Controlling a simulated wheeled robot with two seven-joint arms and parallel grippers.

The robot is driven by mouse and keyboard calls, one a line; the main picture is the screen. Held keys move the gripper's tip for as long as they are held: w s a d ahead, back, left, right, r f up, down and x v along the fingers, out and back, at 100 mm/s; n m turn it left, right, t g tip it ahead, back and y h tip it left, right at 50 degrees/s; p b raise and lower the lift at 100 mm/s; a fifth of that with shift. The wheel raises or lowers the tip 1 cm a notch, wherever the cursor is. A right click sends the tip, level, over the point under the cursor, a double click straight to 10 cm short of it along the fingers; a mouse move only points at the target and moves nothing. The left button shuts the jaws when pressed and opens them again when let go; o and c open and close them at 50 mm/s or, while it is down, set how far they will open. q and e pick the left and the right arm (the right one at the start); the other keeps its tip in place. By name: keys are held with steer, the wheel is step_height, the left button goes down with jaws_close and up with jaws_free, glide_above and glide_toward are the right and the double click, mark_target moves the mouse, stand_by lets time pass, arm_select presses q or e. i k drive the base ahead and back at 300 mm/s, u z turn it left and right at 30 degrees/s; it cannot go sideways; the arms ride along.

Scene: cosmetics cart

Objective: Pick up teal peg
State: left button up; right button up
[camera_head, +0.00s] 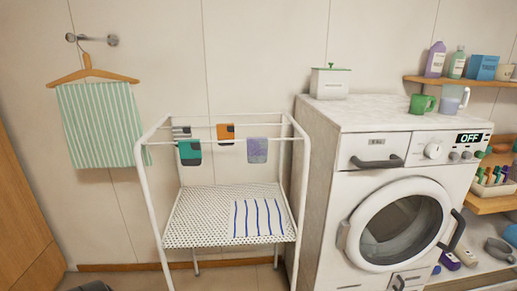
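I cannot single out a teal peg for certain. A basket (492,190) on the shelf at the right holds several small upright coloured items, some green or teal, too small to tell apart. A teal piece with a dark lower part (189,152) hangs on the front bar of the white drying rack (153,200); it looks more like a small cloth than a peg.
Bottles stand on the upper right shelf (450,81). A striped towel (101,125) hangs at left. Bare floor shows under the rack.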

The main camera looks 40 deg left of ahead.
mark_target(497, 170)
steer(key=z, duration=0.65)
steer(key=k, duration=0.45)
steer(key=z, duration=1.05)
steer(key=i, duration=4.45)
steer(key=u, duration=0.45)
